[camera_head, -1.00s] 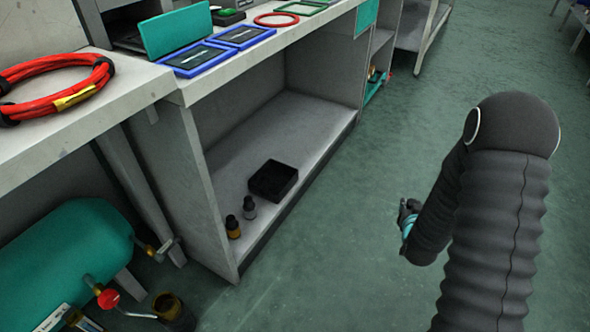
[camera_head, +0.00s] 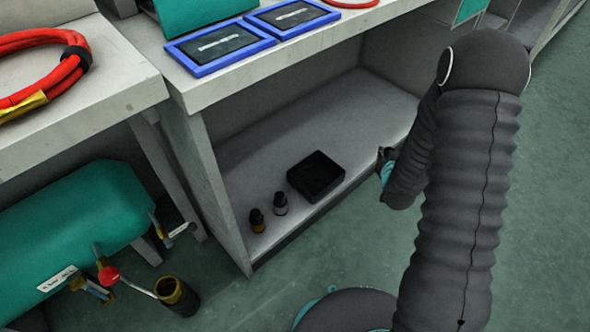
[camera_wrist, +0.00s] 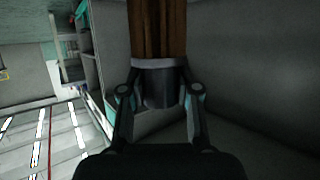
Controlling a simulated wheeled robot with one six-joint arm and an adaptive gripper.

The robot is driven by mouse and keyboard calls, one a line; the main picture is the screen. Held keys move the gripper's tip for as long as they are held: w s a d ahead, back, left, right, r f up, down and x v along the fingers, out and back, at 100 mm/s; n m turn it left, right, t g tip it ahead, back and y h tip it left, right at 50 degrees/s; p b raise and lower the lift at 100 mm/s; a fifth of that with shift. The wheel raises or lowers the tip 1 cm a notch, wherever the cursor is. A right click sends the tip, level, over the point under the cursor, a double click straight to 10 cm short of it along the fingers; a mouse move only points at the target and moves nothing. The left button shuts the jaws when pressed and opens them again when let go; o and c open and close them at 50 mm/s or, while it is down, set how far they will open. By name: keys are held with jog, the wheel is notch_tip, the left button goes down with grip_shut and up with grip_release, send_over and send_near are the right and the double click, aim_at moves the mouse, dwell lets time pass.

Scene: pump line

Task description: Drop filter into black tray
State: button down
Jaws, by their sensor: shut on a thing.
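In the wrist view, my gripper (camera_wrist: 160,98) is shut on the filter (camera_wrist: 157,30), a brown ribbed cylinder with a light band and a dark grey end between the fingers. In the head view, my gripper (camera_head: 386,162) is at the front edge of the lower shelf, to the right of the black tray and apart from it. The filter cannot be made out there. The black tray (camera_head: 316,174) is a square, open box on the lower shelf and looks empty.
The worktop (camera_head: 215,88) overhangs the shelf (camera_head: 365,110). A teal tank (camera_head: 75,235) and a dark cup (camera_head: 177,296) are at lower left. The shelf behind the tray is clear.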

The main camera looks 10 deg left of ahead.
jog(key=w+a+f+n+g+y+b, duration=0.1)
jog(key=w+a+f+n+g+y, duration=0.15)
jog(key=a+n+y, duration=0.4)
jog(key=w+a+f+n+g+y+b, duration=0.1)
jog(key=w+a+n+g+y, duration=0.15)
jog(key=a, duration=0.75)
jog(key=s+a+f+n+g+y+b, duration=0.1)
jog(key=a+f+n+g+y+b, duration=0.2)
jog(key=f, duration=0.6)
jog(key=shift+a+f+n+b, duration=0.35)
jog(key=shift+n+b, duration=0.35)
jog(key=shift+b, duration=0.2)
jog(key=shift+r, duration=0.1)
jog(key=c, duration=0.7)
grip_release()
jog(key=shift+c, duration=0.2)
jog(key=v, duration=1.2)
